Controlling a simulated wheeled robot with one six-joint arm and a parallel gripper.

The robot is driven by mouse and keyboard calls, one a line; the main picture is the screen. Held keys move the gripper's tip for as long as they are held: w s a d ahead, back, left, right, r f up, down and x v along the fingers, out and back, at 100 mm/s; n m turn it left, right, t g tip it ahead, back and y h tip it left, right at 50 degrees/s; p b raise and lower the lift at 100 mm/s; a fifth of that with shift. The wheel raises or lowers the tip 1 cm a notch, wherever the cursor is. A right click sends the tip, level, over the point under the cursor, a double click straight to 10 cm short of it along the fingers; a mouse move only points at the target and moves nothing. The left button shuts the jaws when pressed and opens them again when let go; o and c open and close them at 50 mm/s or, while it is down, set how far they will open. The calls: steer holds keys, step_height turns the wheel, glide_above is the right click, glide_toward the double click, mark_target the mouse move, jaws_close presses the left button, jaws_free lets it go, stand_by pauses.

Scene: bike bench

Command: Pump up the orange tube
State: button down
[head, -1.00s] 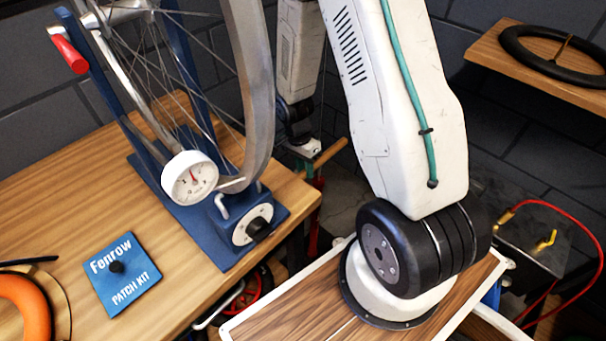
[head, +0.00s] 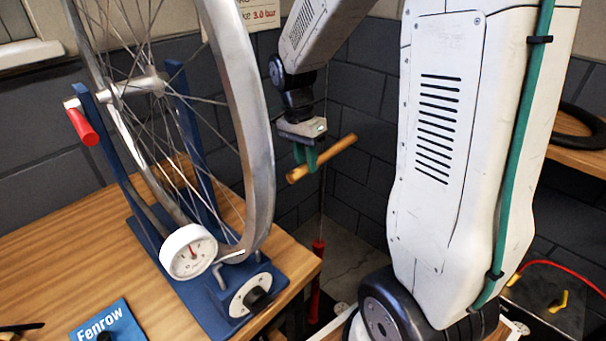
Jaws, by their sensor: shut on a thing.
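My gripper (head: 306,166), with green fingers, is shut on the wooden pump handle (head: 342,147) beyond the bench's right corner. The handle is tilted, its right end higher. A thin rod runs down from it to the red pump (head: 317,252), which stands beside the bench and is partly hidden by its edge. The orange tube is out of view now. A white round gauge (head: 189,252) with a red needle stands in front of the wheel; I cannot read its value.
A wheel rim (head: 240,120) stands in a blue stand (head: 184,290) on the wooden bench (head: 60,262). A blue patch kit (head: 108,322) lies in front. A wall sign (head: 262,14) reads "3.0 bar". A black tire (head: 582,128) lies on the right shelf.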

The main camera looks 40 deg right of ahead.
steer(key=shift+r, duration=0.35)
steer(key=c, duration=1.2)
jaws_free()
step_height(320, 180, up, 8)
steer(key=w, duration=0.1)
steer(key=shift+w+a+f, duration=0.15)
steer(key=shift+w+a, duration=0.1)
steer(key=shift+a, duration=0.05)
steer(key=shift+c, duration=1.3)
steer(key=r, duration=0.2)
steer(key=w+r, duration=0.1)
steer(key=r, duration=0.5)
steer(key=shift+w+d+r, duration=0.1)
steer(key=shift+w+d, duration=0.1)
steer(key=shift+w, duration=0.1)
jaws_close()
steer(key=s+f, duration=0.1)
steer(key=f, duration=0.8)
steer(key=s+f, duration=0.1)
steer(key=f, duration=0.3)
steer(key=shift+s+d+f, duration=0.25)
steer(key=shift+s+f, duration=0.05)
